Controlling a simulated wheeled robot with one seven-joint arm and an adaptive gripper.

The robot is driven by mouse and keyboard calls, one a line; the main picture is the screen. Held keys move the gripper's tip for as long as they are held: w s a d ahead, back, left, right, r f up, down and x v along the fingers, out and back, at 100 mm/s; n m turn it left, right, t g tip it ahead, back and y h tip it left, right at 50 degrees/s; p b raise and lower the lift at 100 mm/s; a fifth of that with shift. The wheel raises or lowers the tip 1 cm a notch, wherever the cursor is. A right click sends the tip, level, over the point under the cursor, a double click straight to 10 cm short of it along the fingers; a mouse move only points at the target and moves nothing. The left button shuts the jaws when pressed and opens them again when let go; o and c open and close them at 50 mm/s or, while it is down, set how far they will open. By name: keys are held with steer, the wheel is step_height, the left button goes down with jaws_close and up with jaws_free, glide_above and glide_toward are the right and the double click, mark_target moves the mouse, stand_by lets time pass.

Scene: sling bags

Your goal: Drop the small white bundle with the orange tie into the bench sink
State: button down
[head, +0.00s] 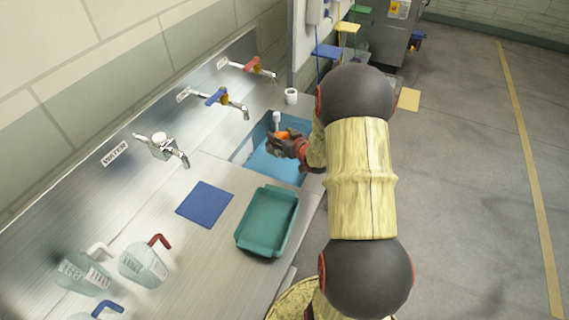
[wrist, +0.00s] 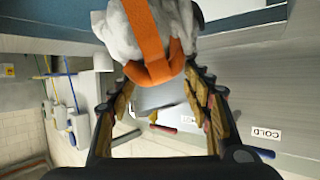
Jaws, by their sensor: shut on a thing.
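The small white bundle (wrist: 112,34) with its orange tie (wrist: 150,45) is between the fingers of my gripper (wrist: 158,80) in the wrist view. The gripper is shut on it, with the orange tie between the fingertips. In the head view my gripper (head: 283,145) is over the blue bench sink (head: 262,163), and a bit of orange shows at its fingers. The rest of the bundle is mostly hidden there. The height of the bundle above the sink floor is hard to tell.
A green tray (head: 268,222) and a blue mat (head: 205,204) lie on the steel bench in front of the sink. A white cup (head: 291,96) stands behind the sink. Clear jugs (head: 143,263) stand at lower left.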

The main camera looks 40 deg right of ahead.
steer(key=c, duration=0.8)
jaws_free()
steer(key=shift+o, duration=0.2)
steer(key=shift+f, duration=0.15)
steer(key=shift+s, duration=0.1)
steer(key=v, duration=1.2)
